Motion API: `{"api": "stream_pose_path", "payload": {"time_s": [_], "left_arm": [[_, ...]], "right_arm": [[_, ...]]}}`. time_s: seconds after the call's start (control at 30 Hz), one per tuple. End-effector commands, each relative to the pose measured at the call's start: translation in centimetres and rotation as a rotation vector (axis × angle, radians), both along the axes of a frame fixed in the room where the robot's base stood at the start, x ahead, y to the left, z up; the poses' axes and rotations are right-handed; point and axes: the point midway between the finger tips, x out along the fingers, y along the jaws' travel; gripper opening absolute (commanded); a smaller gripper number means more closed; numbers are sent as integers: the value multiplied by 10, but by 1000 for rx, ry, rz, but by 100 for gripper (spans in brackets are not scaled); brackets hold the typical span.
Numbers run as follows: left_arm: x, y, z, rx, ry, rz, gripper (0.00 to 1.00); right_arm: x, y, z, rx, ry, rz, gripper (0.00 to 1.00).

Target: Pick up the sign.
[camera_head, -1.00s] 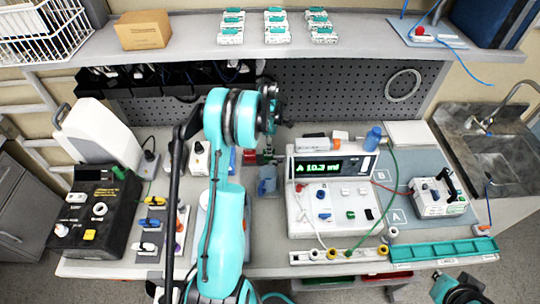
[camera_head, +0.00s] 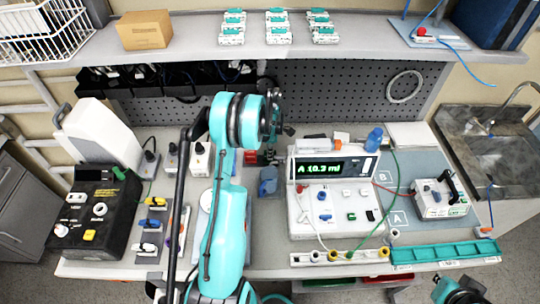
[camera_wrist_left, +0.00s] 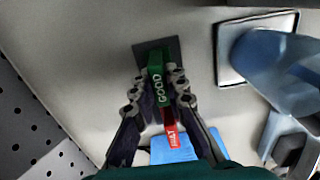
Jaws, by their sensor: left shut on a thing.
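The sign (camera_wrist_left: 157,92) shows in the left wrist view as a green upper part with the word GOOD and a red part (camera_wrist_left: 171,136) with lettering below it. It stands by a dark square plate (camera_wrist_left: 168,46). My left gripper (camera_wrist_left: 160,84) has its fingers on both sides of the sign and is shut on it. In the head view my left arm hides most of this spot, and the fingertips are hard to make out. My right gripper (camera_head: 464,292) is at the bottom right edge, away from the sign. Its fingers are not clear.
A blue object (camera_wrist_left: 187,150) lies close by the sign, and a larger blue-grey item (camera_wrist_left: 275,70) stands to the right. The infusion pump device (camera_head: 325,205) with a lit display stands right of my left arm. A perforated panel (camera_head: 330,95) rises behind. A shelf (camera_head: 180,48) runs above.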

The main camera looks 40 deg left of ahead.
Motion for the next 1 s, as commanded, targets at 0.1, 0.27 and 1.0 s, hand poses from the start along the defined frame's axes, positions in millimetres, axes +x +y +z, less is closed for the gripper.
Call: {"api": "stream_pose_path", "payload": {"time_s": [0.1, 0.27, 1.0], "left_arm": [[0, 0, 3, 0, 0, 0, 0], [0, 0, 19, 0, 0, 0, 0], [45, -99, 106, 0, 0, -1, 0]], "right_arm": [[0, 0, 0, 0, 0, 0, 0], [0, 0, 3, 0, 0, 0, 0], [0, 0, 14, 0, 0, 0, 0]]}}
